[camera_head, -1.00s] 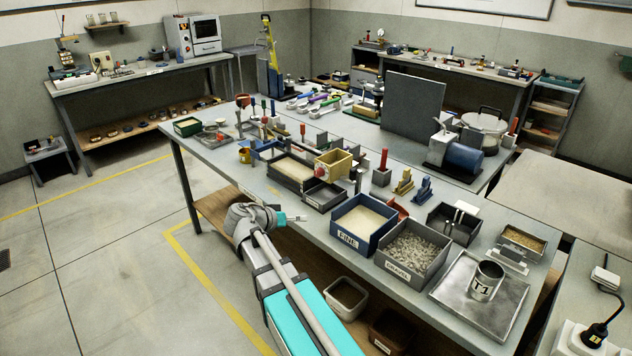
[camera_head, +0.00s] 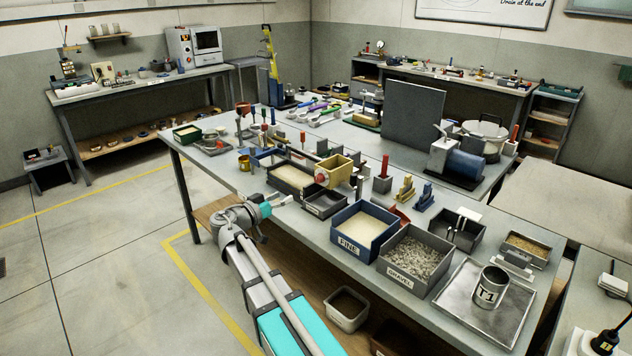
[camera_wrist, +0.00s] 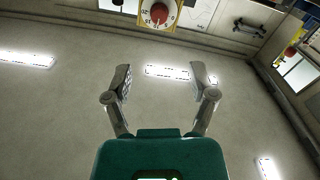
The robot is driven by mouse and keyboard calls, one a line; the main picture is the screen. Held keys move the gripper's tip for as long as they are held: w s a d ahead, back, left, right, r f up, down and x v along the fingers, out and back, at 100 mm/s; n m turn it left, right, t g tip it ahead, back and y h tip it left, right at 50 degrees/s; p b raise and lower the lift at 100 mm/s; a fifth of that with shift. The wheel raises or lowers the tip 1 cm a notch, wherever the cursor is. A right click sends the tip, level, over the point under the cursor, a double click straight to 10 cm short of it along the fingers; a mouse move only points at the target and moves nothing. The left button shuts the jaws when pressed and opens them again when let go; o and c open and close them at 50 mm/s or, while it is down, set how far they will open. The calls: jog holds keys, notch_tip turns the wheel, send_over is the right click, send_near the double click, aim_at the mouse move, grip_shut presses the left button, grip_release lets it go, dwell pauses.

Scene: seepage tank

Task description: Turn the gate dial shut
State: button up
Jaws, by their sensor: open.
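The gate dial (camera_head: 321,178) is a small red knob on the front of a yellow box (camera_head: 342,164) at the seepage tank on the bench. In the wrist view the dial (camera_wrist: 158,14) shows as a red disc with a white scale around it and a pointer angled toward the lower part. It lies at the top edge, beyond the fingers. My gripper (camera_wrist: 160,80) is open and empty, its two fingers spread apart. In the head view my gripper (camera_head: 283,199) is at the bench's front edge, to the left of and below the dial, clear of it.
A sand-filled tray (camera_head: 292,178) and a dark tray (camera_head: 326,203) sit near the dial. The blue FINE bin (camera_head: 362,244), the GRAVEL bin (camera_head: 412,270) and the T1 can (camera_head: 490,288) stand to the right.

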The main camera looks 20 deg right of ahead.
aim_at(316, 180)
jog(key=shift+d, duration=0.1)
jog(key=shift+x, duration=6.75)
jog(key=shift+w, duration=0.1)
grip_shut()
